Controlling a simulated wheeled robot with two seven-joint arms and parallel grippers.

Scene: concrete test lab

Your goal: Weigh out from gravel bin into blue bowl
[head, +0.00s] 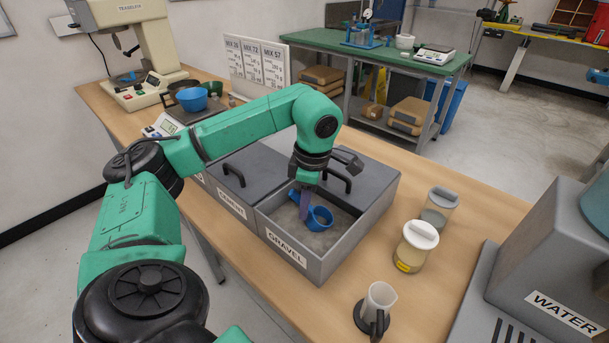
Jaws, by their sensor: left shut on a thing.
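My left gripper (306,203) reaches down into the gravel bin (288,243), which is open and holds grey gravel. It is shut on a blue scoop (320,217), which sits at the gravel surface. Whether there is gravel in the scoop is too small to tell. My arm partly hides the scale area. My right gripper is not in view.
A lidded cement bin (235,180) adjoins the gravel bin on the left. The mixer (128,45) and mix boards (257,62) are behind. A water unit (560,270) is at right.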

